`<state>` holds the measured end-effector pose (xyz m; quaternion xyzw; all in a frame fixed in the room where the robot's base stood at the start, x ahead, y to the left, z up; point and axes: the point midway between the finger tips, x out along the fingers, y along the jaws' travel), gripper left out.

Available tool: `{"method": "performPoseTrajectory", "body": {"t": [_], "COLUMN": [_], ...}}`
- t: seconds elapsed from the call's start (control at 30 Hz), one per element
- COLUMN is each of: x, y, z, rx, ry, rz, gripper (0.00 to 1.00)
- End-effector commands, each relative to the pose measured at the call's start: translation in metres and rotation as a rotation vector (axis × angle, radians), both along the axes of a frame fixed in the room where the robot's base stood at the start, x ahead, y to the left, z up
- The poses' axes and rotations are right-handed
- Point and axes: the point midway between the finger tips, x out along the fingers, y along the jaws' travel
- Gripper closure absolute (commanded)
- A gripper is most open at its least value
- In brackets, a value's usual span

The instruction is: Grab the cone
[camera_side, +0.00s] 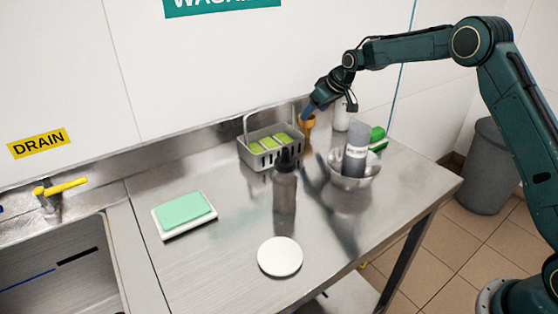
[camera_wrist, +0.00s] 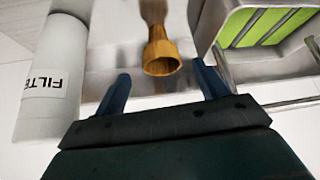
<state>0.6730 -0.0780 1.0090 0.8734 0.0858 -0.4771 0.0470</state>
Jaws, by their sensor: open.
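The cone (camera_wrist: 160,55) is golden-brown, with its hollow open end facing the camera in the wrist view. It also shows in the side view (camera_side: 308,124), small, behind the right end of the grey caddy. My gripper (camera_wrist: 161,80) is open, with one blue finger on each side of the cone's line. The cone lies between or just beyond the fingertips, and no contact shows. In the side view my gripper (camera_side: 309,107) is right at the cone and partly hides it.
A white cylinder labelled FILTER (camera_wrist: 48,85) stands left of my gripper in the wrist view. The grey caddy (camera_side: 258,160) with green sponges is close by. A dark bottle (camera_side: 285,190) and a metal bowl (camera_side: 352,183) stand in front.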

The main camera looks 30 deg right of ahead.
Motion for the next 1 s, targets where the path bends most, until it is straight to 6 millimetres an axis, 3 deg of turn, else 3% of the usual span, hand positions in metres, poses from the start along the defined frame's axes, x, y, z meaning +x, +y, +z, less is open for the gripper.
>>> {"method": "performPoseTrajectory", "body": {"t": [0.4, 0.97, 1.0], "x": [0.022, 0.023, 0.023], "y": [0.007, 0.006, 0.006], "z": [-0.032, -0.034, -0.034], "rx": [-0.001, 0.0, 0.0], "ry": [0.001, 0.001, 0.001], "rz": [0.001, 0.0, 0.0], "gripper": [0.28, 0.28, 0.33]}}
